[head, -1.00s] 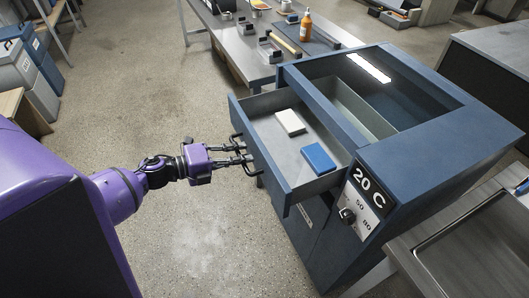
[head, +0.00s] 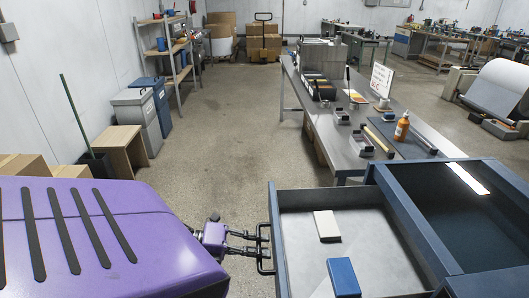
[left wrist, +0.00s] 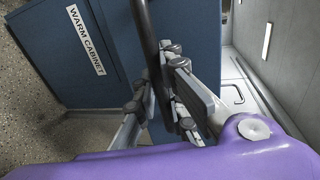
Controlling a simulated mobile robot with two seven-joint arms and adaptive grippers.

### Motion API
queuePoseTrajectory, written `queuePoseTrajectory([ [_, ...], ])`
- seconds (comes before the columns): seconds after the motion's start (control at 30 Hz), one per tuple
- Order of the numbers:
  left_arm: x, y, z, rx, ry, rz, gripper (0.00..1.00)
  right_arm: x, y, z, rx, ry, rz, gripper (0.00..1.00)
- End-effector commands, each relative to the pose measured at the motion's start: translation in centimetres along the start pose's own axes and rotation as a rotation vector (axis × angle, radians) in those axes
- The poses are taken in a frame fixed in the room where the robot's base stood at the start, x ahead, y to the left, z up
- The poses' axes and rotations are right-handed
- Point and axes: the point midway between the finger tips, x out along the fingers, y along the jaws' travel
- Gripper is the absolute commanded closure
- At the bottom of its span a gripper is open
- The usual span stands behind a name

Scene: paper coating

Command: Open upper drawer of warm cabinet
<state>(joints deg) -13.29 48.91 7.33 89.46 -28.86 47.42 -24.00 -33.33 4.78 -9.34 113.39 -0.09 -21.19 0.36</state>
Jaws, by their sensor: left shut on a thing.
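The warm cabinet (head: 412,215) is dark blue and stands at the lower right in the head view. Its upper drawer (head: 276,225) is pulled out to the left, showing a grey interior. A white block (head: 327,225) and a blue block (head: 343,277) lie inside it. My left gripper (head: 256,243) is shut on the black drawer handle (head: 263,268) at the drawer front. In the left wrist view the fingers (left wrist: 165,100) flank the dark handle bar (left wrist: 147,40); a "WARM CABINET" label (left wrist: 86,40) shows on the blue front. My right gripper is out of view.
A long metal table (head: 350,160) with an orange bottle (head: 402,127) and tools stands behind the cabinet. A wooden stool (head: 118,140), bins (head: 138,112) and a shelf (head: 172,50) line the left wall. The floor (head: 235,120) between is clear.

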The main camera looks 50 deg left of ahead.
Motion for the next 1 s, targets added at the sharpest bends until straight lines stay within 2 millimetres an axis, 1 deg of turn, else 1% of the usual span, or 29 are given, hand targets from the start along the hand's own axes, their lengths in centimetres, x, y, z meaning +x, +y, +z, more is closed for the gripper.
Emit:
queuePoseTrajectory([
  [0.23,0.0,0.0,0.1,0.0,-0.002,-0.001,1.0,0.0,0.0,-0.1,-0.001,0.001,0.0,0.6],
  [0.27,0.0,0.0,0.1,0.0,-0.002,0.0,0.89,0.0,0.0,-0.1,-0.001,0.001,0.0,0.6],
  [0.4,0.0,0.0,0.1,0.0,-0.002,0.0,0.71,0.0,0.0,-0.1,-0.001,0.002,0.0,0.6],
  [0.67,0.0,0.0,0.0,0.0,-0.001,0.0,0.7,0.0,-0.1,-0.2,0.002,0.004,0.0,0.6],
  [0.77,-0.3,0.0,0.0,-0.001,-0.001,0.001,0.7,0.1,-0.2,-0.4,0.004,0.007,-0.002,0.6],
  [0.87,-1.3,0.1,0.1,-0.002,-0.003,0.003,0.7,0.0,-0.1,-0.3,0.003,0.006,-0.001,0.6],
  [0.97,-3.2,0.1,0.1,-0.003,-0.004,0.004,0.7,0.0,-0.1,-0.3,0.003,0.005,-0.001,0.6],
  [1.0,-4.1,0.2,0.1,-0.003,-0.004,0.004,0.7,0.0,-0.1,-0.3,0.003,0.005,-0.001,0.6],
])
